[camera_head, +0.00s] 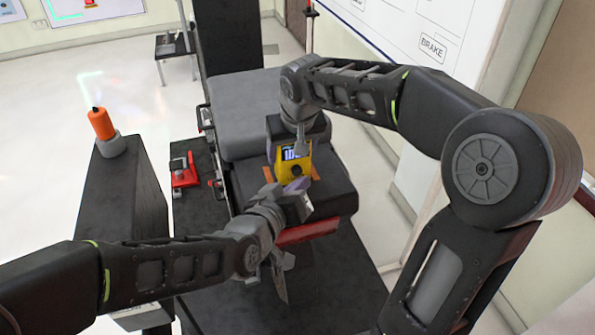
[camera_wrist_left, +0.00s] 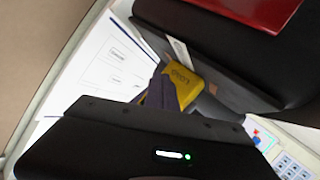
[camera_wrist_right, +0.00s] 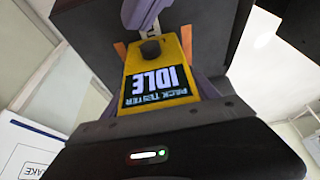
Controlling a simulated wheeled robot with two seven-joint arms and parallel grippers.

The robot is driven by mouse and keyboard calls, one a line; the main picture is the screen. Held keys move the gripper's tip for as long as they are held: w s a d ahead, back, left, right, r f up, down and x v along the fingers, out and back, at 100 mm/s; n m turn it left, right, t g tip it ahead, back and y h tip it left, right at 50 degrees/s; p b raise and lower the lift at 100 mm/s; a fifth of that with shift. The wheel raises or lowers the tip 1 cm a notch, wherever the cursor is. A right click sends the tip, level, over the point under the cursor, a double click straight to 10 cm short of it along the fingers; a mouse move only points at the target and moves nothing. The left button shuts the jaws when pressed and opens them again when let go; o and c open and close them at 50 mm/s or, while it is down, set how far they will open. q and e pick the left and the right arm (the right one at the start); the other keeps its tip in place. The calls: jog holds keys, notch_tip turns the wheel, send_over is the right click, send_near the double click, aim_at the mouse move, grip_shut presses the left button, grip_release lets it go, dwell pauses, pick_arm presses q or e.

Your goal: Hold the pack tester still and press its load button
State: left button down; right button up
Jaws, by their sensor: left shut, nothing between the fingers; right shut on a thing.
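The yellow pack tester (camera_head: 290,165) sits on the dark front pad of the rig. In the right wrist view its body (camera_wrist_right: 186,97) carries a screen reading "PACK TESTER IDLE". A round black button (camera_wrist_right: 150,50) stands beyond the screen. My right gripper (camera_head: 297,146) reaches down from above and is shut on the tester's sides. My left gripper (camera_head: 298,187) is shut and empty just in front of the tester. Its purple tips (camera_wrist_right: 142,12) show close to the button; contact cannot be told.
Orange strips (camera_head: 268,174) flank the tester on the pad. A red tool (camera_head: 184,172) lies on the dark mat at left. An orange-topped item (camera_head: 103,124) stands on a black pedestal. A whiteboard (camera_head: 410,30) stands at right.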

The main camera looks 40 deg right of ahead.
pick_arm(q)
jog(key=shift+w, duration=0.15)
jog(key=shift+w+d, duration=0.1)
jog(key=shift+w, duration=0.15)
jog(key=shift+w+d, duration=0.2)
jog(key=shift+w, duration=0.35)
dwell(1.2)
jog(key=shift+s+a, duration=0.2)
jog(key=shift+s, duration=0.3)
jog(key=shift+s+a, duration=0.15)
jog(key=shift+s, duration=0.3)
jog(key=s, duration=0.1)
jog(key=s+a, duration=0.1)
jog(key=s, duration=0.2)
jog(key=shift+s+a, duration=0.3)
jog(key=shift+s, duration=0.05)
dwell(0.5)
